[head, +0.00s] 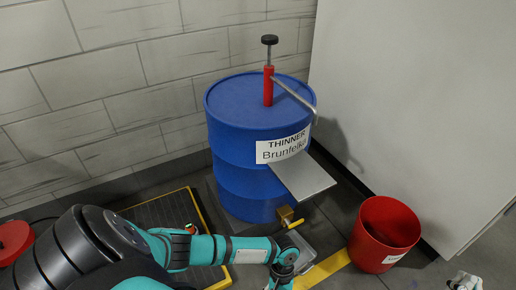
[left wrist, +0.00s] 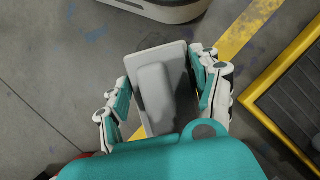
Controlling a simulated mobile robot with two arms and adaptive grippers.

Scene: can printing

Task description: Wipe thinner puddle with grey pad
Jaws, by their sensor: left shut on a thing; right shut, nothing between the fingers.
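The grey pad (left wrist: 172,62), a flat slab with a raised grip along its middle, shows in the left wrist view. My left gripper (left wrist: 158,92) is shut on it, with a finger on each side. The pad is over the grey floor near a yellow stripe; I cannot tell whether it touches the floor. In the head view my left arm reaches down to the bottom edge, where its hand is mostly cut off. My right gripper (head: 465,281) shows partly at the bottom right, shut and empty.
A blue thinner drum (head: 240,180) with a red hand pump (head: 268,86) stands by the wall. A metal plate (head: 303,180) juts from its side, above a brass tap (head: 287,215). A red bucket (head: 370,230) stands to the right. A yellow-edged grate (head: 160,213) lies left.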

